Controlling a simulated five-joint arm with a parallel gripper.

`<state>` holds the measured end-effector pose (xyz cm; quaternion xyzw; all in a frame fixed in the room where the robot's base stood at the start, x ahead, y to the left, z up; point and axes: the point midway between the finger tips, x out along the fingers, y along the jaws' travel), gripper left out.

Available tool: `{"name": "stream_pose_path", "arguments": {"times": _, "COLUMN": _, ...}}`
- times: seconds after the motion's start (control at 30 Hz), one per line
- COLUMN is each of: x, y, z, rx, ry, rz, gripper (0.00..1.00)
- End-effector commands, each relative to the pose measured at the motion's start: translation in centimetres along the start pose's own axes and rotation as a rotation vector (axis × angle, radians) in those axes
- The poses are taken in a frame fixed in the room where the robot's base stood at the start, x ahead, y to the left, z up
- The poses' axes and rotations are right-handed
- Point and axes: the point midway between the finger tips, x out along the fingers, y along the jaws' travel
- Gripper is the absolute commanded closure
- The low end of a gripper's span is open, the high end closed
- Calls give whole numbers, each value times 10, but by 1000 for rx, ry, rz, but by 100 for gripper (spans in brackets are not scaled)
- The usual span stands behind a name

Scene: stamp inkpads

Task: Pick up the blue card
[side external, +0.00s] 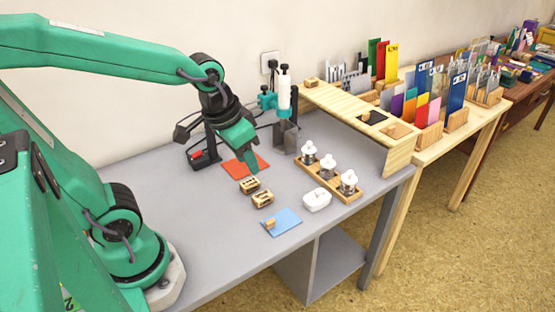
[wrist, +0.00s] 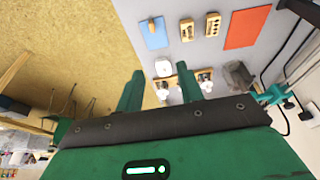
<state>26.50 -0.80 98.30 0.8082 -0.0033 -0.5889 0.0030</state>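The blue card (side external: 287,219) lies flat near the front edge of the grey table, with a small wooden block (side external: 270,224) on its left part. The card also shows at the top of the wrist view (wrist: 158,40). My gripper (side external: 250,160) is above the table, up and to the left of the card, apart from it. In the wrist view its two green fingers stand apart with nothing between them, so my gripper (wrist: 161,72) is open and empty. One finger is hard to make out in the side view.
Two wooden stamps (side external: 262,198) lie beside the blue card. An orange card (side external: 240,168) lies behind them. A white lidded box (side external: 317,200) and a wooden tray of bottles (side external: 324,180) stand to the right. A rack of coloured cards (side external: 425,105) stands farther right.

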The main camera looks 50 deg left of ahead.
Motion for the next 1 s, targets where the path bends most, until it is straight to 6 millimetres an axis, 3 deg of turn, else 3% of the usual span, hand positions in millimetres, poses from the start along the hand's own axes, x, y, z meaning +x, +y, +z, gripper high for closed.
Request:
{"name": "stream_pose_path", "arguments": {"times": 0.6, "x": 105, "y": 13, "z": -7, "rx": 0, "ry": -264, "rz": -5, "gripper": 63}}
{"name": "stream_pose_path", "arguments": {"times": 0.8, "x": 124, "y": 15, "z": -4, "rx": 0, "ry": -304, "rz": -8, "gripper": 63}}
{"name": "stream_pose_path", "arguments": {"times": 1.0, "x": 127, "y": 16, "z": -4, "rx": 0, "ry": -312, "rz": -9, "gripper": 63}}
